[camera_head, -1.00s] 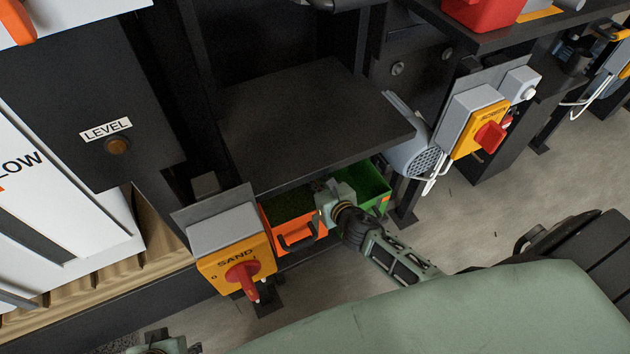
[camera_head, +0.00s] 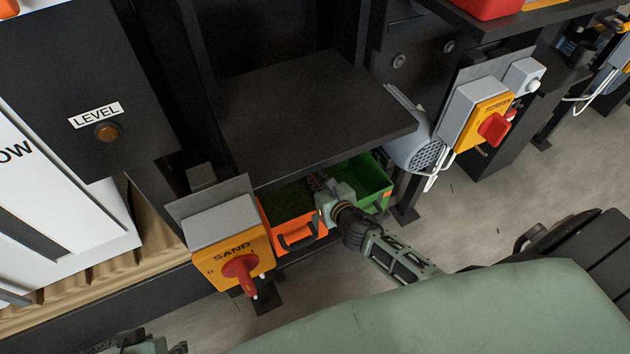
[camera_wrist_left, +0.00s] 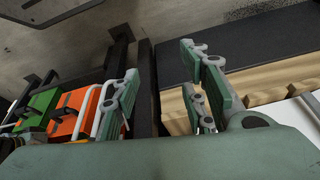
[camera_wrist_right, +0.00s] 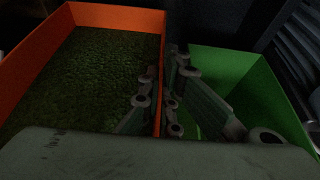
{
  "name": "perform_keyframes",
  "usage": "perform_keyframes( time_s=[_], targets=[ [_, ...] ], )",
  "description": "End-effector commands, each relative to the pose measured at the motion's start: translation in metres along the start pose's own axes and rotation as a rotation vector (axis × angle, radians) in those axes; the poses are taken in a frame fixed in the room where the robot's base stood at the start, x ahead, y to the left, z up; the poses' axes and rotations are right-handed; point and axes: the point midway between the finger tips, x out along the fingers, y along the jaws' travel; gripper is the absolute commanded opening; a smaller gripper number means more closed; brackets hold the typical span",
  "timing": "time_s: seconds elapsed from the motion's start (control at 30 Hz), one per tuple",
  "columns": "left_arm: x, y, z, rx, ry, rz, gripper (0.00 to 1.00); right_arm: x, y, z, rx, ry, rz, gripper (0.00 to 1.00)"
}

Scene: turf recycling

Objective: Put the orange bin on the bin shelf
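The orange bin (camera_head: 290,240) holds dark green turf bits and has a black front handle. It sits low under a dark flat shelf-like surface (camera_head: 310,110), beside a green bin (camera_head: 372,180). I cannot tell whether that surface is the bin shelf. My right gripper (camera_head: 322,185) is at the orange bin's right wall. In the right wrist view its fingers (camera_wrist_right: 162,95) stand close on both sides of the orange wall (camera_wrist_right: 162,60) and look shut on it. My left gripper (camera_wrist_left: 160,85) is open and empty; only a bit of it shows at the head view's lower left.
A yellow SAND switch box (camera_head: 232,250) stands just left of the orange bin. Another yellow switch box (camera_head: 485,120) and a grey motor (camera_head: 410,140) are at the right. Bare floor (camera_head: 470,220) lies to the right and in front.

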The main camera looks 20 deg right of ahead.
Motion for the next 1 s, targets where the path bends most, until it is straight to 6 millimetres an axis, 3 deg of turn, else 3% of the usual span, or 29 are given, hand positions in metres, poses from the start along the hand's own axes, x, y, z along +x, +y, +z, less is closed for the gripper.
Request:
perform_keyframes(
  time_s=[0.03, 0.27, 1.0],
  targets=[
    [0.009, 0.001, -0.002, 0.001, 0.016, 0.001, 0.40, 0.004, 0.001, -0.005, 0.002, -0.005, 0.002, 0.00],
    [0.023, 0.003, -0.017, 0.003, 0.095, 0.005, 0.40, 0.010, 0.000, -0.021, 0.003, -0.005, 0.002, 0.00],
    [0.018, 0.011, -0.085, 0.012, 0.377, 0.020, 0.40, 0.014, 0.000, -0.030, 0.003, -0.005, 0.002, 0.00]
  ],
)
